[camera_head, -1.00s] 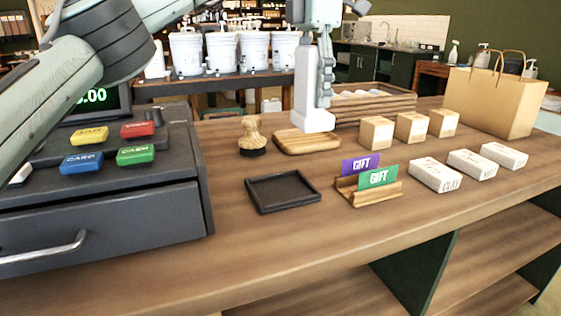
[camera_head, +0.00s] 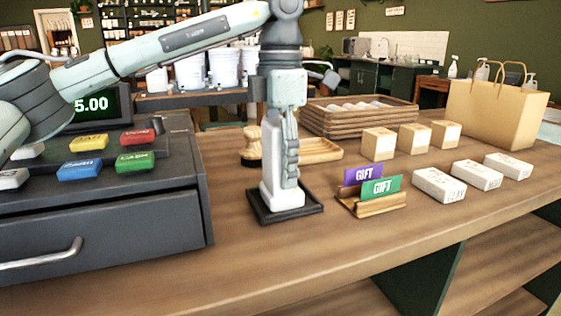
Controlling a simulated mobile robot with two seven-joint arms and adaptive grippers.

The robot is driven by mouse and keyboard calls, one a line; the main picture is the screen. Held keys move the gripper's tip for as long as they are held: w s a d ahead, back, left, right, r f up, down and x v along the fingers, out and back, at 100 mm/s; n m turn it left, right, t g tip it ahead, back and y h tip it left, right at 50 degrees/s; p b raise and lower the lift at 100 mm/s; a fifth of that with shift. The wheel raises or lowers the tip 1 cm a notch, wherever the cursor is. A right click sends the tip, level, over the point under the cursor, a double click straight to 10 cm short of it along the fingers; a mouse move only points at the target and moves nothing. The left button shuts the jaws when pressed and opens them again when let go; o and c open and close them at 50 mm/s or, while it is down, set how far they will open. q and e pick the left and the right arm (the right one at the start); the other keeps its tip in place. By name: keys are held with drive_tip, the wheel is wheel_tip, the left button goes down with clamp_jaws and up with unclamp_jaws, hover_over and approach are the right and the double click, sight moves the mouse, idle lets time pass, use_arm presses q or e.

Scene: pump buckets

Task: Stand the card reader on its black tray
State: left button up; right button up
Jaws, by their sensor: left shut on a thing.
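The white card reader (camera_head: 270,150) is upright in my left gripper (camera_head: 288,160), which points down and is shut on it. The reader's foot is inside the outline of the black tray (camera_head: 312,209) on the counter. The foot looks at or just above the tray floor; I cannot tell for certain whether it touches. The gripper hides part of the reader's right side, and the reader covers much of the tray. My right gripper is not in view.
A wooden gift-card holder (camera_head: 372,207) stands close right of the tray. The black cash register (camera_head: 110,205) is on the left. Behind are a wooden stamp (camera_head: 252,147) and a small wooden tray (camera_head: 318,152). Small boxes (camera_head: 378,144) and white packs (camera_head: 439,185) stand right.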

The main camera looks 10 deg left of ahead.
use_arm(q)
drive_tip(key=o, duration=1.5)
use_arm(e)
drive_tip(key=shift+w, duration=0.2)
use_arm(q)
wheel_tip(320, 180, up, 8)
wheel_tip(320, 180, up, 3)
drive_tip(key=shift+f+p, duration=0.1)
drive_tip(key=shift+p, duration=0.3)
drive_tip(key=shift+r, duration=0.65)
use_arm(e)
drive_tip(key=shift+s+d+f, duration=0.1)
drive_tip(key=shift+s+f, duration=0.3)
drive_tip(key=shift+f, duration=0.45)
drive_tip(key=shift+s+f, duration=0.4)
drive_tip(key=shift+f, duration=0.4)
